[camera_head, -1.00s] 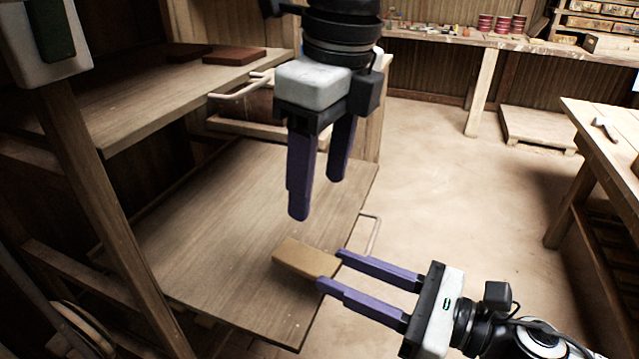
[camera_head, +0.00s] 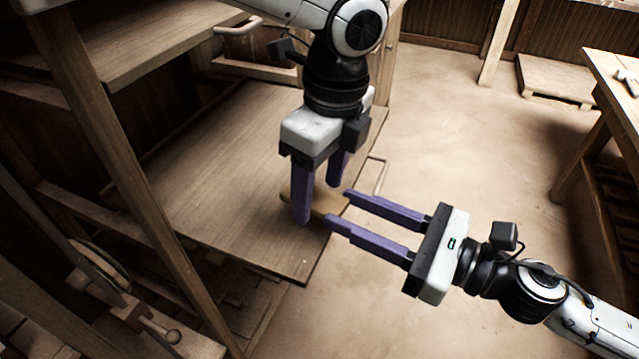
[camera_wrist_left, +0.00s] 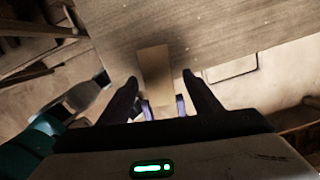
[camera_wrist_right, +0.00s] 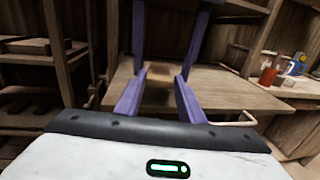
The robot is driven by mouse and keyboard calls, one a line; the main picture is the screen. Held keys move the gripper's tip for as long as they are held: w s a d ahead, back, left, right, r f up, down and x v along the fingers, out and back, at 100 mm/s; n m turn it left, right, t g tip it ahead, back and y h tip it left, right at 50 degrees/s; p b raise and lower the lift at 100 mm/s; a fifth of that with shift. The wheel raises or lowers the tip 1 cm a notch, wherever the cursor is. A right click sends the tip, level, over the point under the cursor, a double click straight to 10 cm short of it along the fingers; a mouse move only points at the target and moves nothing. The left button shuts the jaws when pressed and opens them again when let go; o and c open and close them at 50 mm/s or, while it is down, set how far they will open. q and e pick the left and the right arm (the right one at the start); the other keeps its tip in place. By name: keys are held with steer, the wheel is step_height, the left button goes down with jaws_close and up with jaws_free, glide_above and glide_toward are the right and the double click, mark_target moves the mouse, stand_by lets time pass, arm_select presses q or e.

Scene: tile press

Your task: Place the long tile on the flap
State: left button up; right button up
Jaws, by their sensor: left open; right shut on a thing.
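The long tile (camera_head: 328,203), a tan-brown block, is at the right front edge of the wooden flap (camera_head: 225,165). My right gripper (camera_head: 338,207) is shut on its near end; the tile also shows between its fingertips in the right wrist view (camera_wrist_right: 158,74). My left gripper (camera_head: 318,204) points down from above, open, with its fingers on either side of the tile. In the left wrist view the tile (camera_wrist_left: 155,68) lies between the left fingers, apart from both. The left fingers hide part of the tile in the head view. I cannot tell whether the tile touches the flap.
A metal handle (camera_head: 376,178) sticks out from the flap's right edge. A shelf (camera_head: 130,45) stands above the flap, with a wooden post (camera_head: 120,150) at its front left. A workbench (camera_head: 612,75) is at the right. The floor between is clear.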

arm_select(q)
steer(key=c, duration=1.2)
arm_select(e)
steer(key=o, duration=1.2)
